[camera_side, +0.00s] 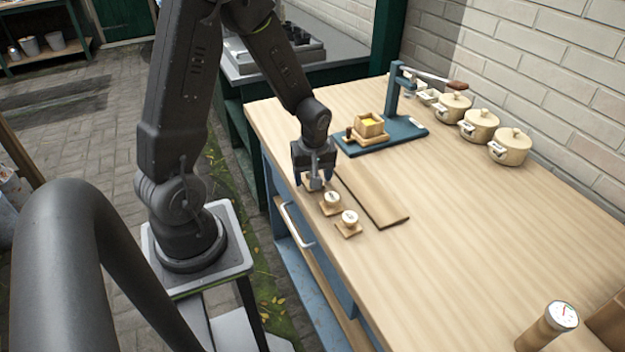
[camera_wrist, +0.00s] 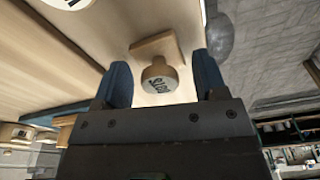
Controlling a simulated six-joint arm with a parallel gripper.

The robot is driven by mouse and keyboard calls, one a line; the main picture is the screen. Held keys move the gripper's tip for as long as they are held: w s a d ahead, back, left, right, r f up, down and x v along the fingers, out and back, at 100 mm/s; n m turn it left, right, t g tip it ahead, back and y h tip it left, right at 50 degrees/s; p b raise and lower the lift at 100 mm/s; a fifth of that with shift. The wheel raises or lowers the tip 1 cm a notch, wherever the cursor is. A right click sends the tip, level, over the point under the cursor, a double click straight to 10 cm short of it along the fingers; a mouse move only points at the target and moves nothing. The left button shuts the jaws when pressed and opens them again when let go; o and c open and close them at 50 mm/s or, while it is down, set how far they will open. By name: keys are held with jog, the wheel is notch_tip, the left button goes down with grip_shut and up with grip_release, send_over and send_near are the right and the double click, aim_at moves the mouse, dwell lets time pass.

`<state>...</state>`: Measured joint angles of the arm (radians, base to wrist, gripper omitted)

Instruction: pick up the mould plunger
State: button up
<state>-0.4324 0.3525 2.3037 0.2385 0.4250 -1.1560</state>
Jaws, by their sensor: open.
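Small wooden plungers, each a round knob on a square plate, stand in a row near the table's front edge. One plunger (camera_wrist: 160,78) shows in the wrist view between my two blue fingers, its pale knob top marked with dark lettering that I cannot read surely. My gripper (camera_side: 316,184) is open and points down over this end plunger, which it mostly hides in the side view. I cannot tell whether the fingers touch it. A second plunger (camera_side: 331,203) and a third plunger (camera_side: 349,224) stand beside it, towards the camera. Which one is the mould plunger is not clear.
A thin wooden board (camera_side: 372,199) lies just right of the plungers. Behind is a blue-green press (camera_side: 395,133) with a wooden box (camera_side: 369,126). Lidded pots (camera_side: 480,126) line the wall. The table's right middle is clear.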

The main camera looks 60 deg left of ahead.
jog(key=shift+c, duration=0.4)
jog(key=c, duration=0.9)
jog(key=shift+r, duration=0.15)
